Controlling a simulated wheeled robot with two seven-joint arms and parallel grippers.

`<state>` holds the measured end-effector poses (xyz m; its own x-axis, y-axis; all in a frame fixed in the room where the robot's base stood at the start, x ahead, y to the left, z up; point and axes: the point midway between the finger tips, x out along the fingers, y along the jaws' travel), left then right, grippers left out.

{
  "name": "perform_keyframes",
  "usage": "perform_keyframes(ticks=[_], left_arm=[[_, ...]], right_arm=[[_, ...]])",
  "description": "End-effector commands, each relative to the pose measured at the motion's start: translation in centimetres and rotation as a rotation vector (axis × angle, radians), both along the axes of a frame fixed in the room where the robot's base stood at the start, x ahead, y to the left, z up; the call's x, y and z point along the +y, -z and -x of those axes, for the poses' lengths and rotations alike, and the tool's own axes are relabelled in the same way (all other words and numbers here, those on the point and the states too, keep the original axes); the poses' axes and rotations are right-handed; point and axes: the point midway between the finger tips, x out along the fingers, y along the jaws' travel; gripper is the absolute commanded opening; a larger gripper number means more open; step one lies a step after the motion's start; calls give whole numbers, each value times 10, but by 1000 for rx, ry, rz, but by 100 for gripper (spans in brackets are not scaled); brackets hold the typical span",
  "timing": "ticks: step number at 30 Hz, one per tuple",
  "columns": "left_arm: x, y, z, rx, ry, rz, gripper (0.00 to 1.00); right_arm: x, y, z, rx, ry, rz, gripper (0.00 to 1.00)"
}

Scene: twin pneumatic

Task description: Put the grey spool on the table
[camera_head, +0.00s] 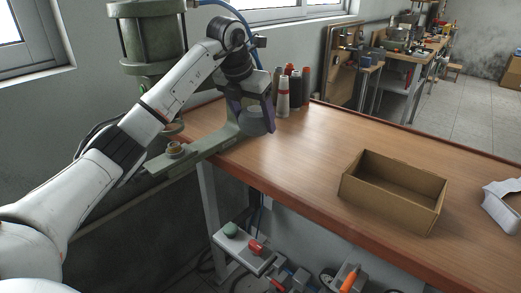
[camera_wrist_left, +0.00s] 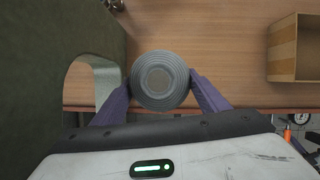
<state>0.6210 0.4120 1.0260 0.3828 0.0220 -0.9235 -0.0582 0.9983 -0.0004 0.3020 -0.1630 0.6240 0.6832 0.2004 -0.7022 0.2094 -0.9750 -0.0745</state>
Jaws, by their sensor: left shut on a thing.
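The grey spool (camera_wrist_left: 174,72) sits between the two purple fingers of my left gripper (camera_wrist_left: 162,88) in the left wrist view, seen end-on. In the head view the left gripper (camera_head: 252,117) is shut on the grey spool (camera_head: 262,122), at the green machine's arm near the table's back left corner. Whether the spool touches anything below it cannot be told. The wooden table (camera_head: 310,150) runs from there to the right. My right gripper does not show.
Several thread cones (camera_head: 283,96) stand behind the gripper at the table's back edge. The green machine (camera_head: 150,35) is close on the left. An open cardboard box (camera_head: 388,205) and white crumpled cloth or paper (camera_head: 503,205) lie to the right. The table between spool and box is clear.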

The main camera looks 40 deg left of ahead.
Motion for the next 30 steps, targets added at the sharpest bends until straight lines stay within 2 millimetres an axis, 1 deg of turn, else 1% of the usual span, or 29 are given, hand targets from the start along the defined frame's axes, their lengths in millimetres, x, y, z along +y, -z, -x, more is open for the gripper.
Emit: perform_keyframes(ticks=[1,3,6,11,18,29,30], left_arm=[[0,13,1,4,0,0,42],[0,26,1,4,2,-1,42],[-1,39,1,1,3,0,42],[-1,50,0,0,5,0,42],[-1,82,1,2,6,0,42],[-1,86,0,-1,6,-1,42],[-1,85,0,0,6,0,74]], right_arm=[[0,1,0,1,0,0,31],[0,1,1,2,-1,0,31],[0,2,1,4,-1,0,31],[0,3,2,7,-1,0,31],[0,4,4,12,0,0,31],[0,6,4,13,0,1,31],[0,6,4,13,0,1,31]])
